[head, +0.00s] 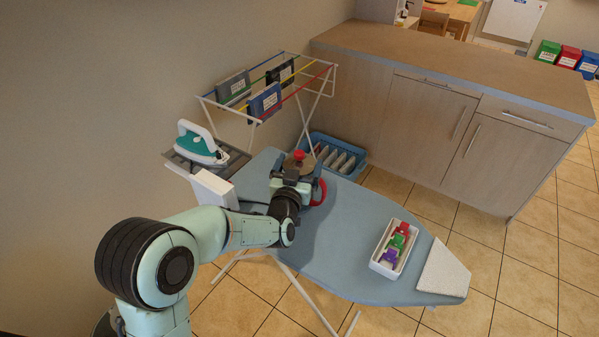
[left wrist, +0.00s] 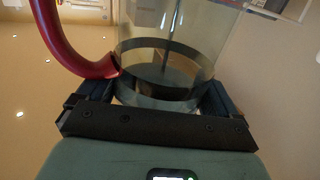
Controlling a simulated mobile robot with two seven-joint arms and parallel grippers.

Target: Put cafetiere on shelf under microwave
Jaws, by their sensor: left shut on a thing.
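The cafetiere shows in the head view as a brown lid with a red knob (head: 298,156) and a red handle on its right, above the ironing board. My left gripper (head: 291,187) is in front of it and hides most of its body. In the left wrist view the glass cafetiere (left wrist: 165,60) stands upright between the fingers of my left gripper (left wrist: 160,97), which is shut on it. Its red handle is at the left. I cannot tell whether its base touches the board. The microwave and its shelf are not in view. My right gripper is not in view.
The blue ironing board (head: 345,245) bears a white tray (head: 377,262) of coloured pegs and a folded white cloth (head: 443,270). An iron (head: 200,143) stands at its left end. A drying rack (head: 325,72), blue basket (head: 352,150) and wooden counter (head: 450,62) are behind. Tiled floor is clear at right.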

